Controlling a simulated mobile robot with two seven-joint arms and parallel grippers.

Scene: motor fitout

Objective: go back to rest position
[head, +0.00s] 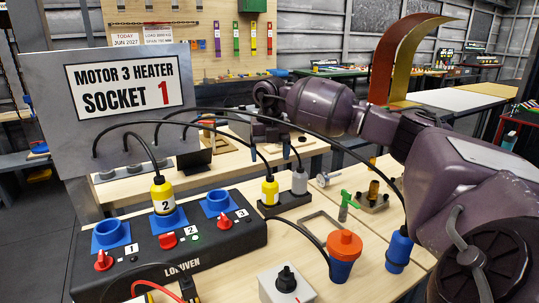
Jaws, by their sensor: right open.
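My right gripper (270,151) is open and empty, pointing down above the far side of the bench, behind the plug holder. My left gripper is not in view. The black socket box (186,258) has three blue sockets with red knobs. A yellow plug marked 2 (163,195) stands upright in the middle socket. The left socket (112,233) and right socket (217,202) hold no plug. A second yellow plug (270,190) and a grey plug (299,181) stand in a dark holder (286,203). The sign (125,86) reads MOTOR 3 HEATER SOCKET 1.
Black cables arch from the grey panel (60,135) across the bench, one passing close to my right arm. An orange-topped blue part (344,255), a blue plug (398,250) and a grey knob box (287,283) stand at the front right. A green tool (345,205) is behind them.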

